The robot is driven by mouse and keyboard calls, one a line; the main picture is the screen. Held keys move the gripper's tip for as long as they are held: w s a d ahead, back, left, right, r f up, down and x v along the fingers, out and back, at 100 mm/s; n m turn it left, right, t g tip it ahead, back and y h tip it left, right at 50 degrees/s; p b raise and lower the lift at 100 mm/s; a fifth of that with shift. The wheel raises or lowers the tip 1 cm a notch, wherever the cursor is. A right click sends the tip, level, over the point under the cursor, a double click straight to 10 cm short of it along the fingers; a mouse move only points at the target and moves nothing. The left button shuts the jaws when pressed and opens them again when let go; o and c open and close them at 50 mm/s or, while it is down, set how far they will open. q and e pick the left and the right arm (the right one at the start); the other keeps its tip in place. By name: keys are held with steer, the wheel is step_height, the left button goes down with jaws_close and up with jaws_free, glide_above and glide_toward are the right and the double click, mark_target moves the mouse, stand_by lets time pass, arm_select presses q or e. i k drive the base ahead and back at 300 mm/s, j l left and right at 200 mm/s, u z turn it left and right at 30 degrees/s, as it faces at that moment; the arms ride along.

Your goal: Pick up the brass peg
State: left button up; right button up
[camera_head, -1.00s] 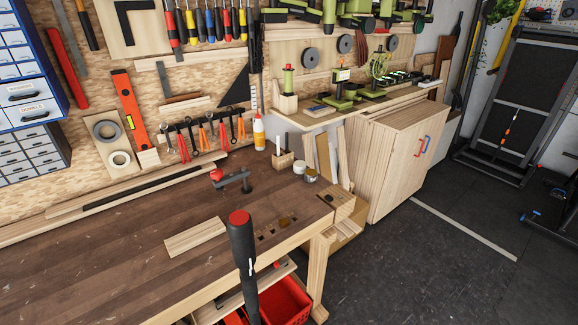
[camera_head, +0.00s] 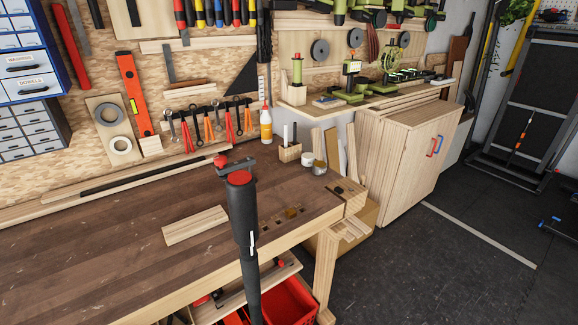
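A small brass-coloured piece (camera_head: 291,212), probably the brass peg, sits near the right end of the wooden workbench (camera_head: 110,262), beside a row of small dark holes in the top. It is too small to tell whether it stands in a hole or lies on the wood. A black arm part with a red cap, which looks like mine, rises in front of the bench to the left of the brass piece. Neither gripper shows in the head view.
A pale wooden board (camera_head: 195,225) lies left of the arm part. A red and black clamp (camera_head: 236,163) is partly hidden behind the cap. A glue bottle (camera_head: 266,124), a wooden block holder (camera_head: 290,151) and small tins (camera_head: 319,168) stand at the back. The bench's left top is clear.

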mark_target(290, 213)
steer(key=u, duration=0.4)
steer(key=i+l+u, duration=0.15)
steer(key=l+u, duration=0.25)
steer(key=i+l+u, duration=0.1)
steer(key=l+u, duration=0.75)
steer(key=l, duration=0.15)
